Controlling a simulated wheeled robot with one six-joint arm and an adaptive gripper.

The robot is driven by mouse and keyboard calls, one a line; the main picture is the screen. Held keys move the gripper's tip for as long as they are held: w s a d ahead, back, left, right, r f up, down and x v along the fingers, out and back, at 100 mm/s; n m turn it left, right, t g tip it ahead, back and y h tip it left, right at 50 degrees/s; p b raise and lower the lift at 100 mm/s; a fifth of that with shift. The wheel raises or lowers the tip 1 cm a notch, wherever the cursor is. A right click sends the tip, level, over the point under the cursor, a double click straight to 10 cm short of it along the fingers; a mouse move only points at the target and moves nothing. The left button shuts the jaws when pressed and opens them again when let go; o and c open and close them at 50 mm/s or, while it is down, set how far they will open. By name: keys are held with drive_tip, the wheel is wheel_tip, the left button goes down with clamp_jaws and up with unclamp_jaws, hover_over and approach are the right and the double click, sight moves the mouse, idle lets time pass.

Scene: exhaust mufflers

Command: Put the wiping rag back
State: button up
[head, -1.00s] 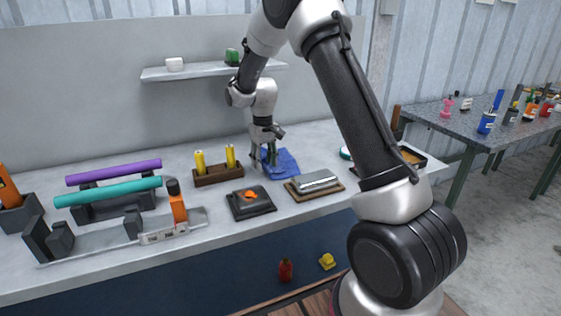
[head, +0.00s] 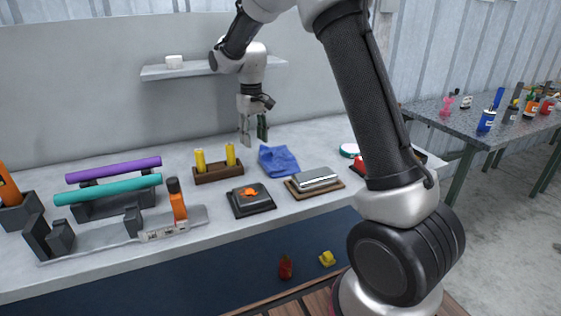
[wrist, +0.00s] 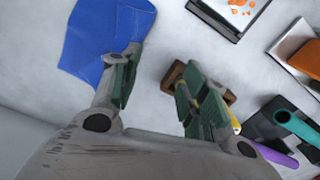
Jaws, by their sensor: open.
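The wiping rag is a crumpled blue cloth (head: 279,160) lying on the grey bench, right of the yellow sticks' wooden holder. In the wrist view the rag (wrist: 100,38) lies at the upper left, partly behind one finger. My gripper (head: 254,138) is raised above and behind the rag, pointing down, with nothing between its fingers. In the wrist view its green-padded fingers (wrist: 158,92) are spread apart, with bare bench between them.
Near the rag are the wooden holder (head: 219,174) with yellow sticks, a black tray (head: 251,201) with orange bits, and a silver block (head: 316,178) on a wooden board. A wall shelf (head: 205,69) hangs behind. Purple and teal tubes (head: 108,190) rest on supports at left.

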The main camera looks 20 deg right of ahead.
sight(271, 161)
drive_tip(key=c, duration=0.4)
drive_tip(key=shift+w+d+f, duration=0.1)
drive_tip(key=shift+w+d, duration=0.1)
drive_tip(key=shift+d, duration=0.15)
drive_tip(key=c, duration=0.4)
drive_tip(key=w+d+f, duration=0.1)
drive_tip(key=d, duration=0.1)
drive_tip(key=w+d+f, duration=0.1)
drive_tip(key=w+d, duration=0.1)
drive_tip(key=w+d+f+b, duration=0.1)
drive_tip(key=d, duration=0.1)
drive_tip(key=shift+w+d+f, duration=0.1)
drive_tip(key=shift+w+d, duration=0.2)
drive_tip(key=shift+w, duration=0.1)
clamp_jaws()
wheel_tip(271, 161, down, 2)
drive_tip(key=shift+w+f, duration=0.1)
drive_tip(key=shift+d+f, duration=0.1)
drive_tip(key=shift+f, duration=0.25)
drive_tip(key=shift+f+p, duration=0.5)
drive_tip(key=shift+f, duration=1.55)
